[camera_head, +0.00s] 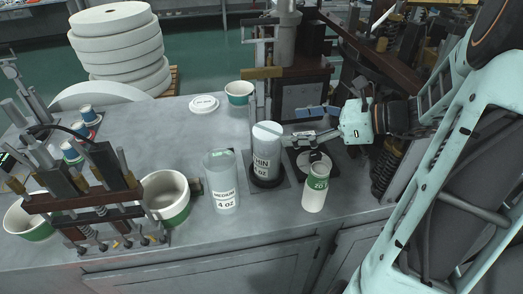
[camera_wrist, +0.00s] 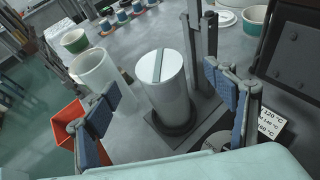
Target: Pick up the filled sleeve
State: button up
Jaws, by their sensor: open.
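A pale cylindrical sleeve (camera_head: 266,155) with a label reading partly "HIN" and "OZ" stands upright on a black base (camera_head: 267,183) at the middle of the bench. In the wrist view this sleeve (camera_wrist: 167,85) has a covered-looking white top with a grey-green strip across it. My gripper (camera_head: 306,124) is just right of the sleeve's upper part in the head view. In the wrist view my gripper (camera_wrist: 165,112) is open, with blue-padded fingers left and right of the sleeve and apparent gaps on both sides. A second, translucent sleeve (camera_head: 222,182) stands to the left.
A green-banded cup (camera_head: 316,190) stands at the right, near the front. A larger green-banded tub (camera_head: 166,197) is at the left. A white lid (camera_head: 203,104) and a small tub (camera_head: 239,93) are behind. A press-like machine (camera_head: 302,85) rises close behind the sleeve.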

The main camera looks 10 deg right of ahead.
aim_at(271, 131)
jog(key=x, duration=0.5)
jog(key=f+p+x, duration=0.1)
jog(key=x, duration=0.2)
jog(key=shift+s+a, duration=0.15)
jog(key=c, duration=1.8)
jog(key=shift+c, duration=0.2)
jog(key=shift+r, duration=0.15)
